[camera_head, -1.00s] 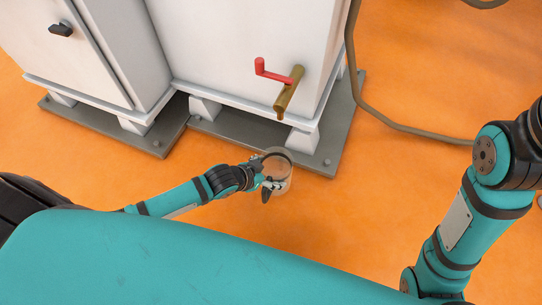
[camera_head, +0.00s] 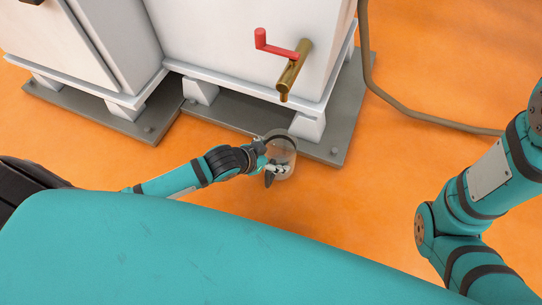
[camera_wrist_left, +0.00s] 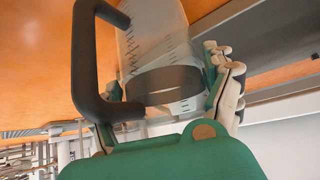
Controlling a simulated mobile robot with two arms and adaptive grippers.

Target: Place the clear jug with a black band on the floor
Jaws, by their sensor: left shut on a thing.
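The clear jug with a black band (camera_head: 283,158) is low, near the grey base plate of the machine in the head view. The left wrist view shows the jug (camera_wrist_left: 155,35) large, with its dark handle at the left and black band between my fingers. My left gripper (camera_head: 270,170) is shut on the jug, with fingers on both sides of it in the left wrist view (camera_wrist_left: 170,90). I cannot tell whether the jug touches the floor (camera_head: 330,210). My right arm shows at the right edge of the head view, but its gripper is out of view.
A white cabinet (camera_head: 230,40) with a brass tap and red handle (camera_head: 275,47) stands on a grey plate (camera_head: 340,145) behind the jug. Another white cabinet (camera_head: 60,50) is at the left. A brown hose (camera_head: 400,112) lies on the right. Orange floor in front is clear.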

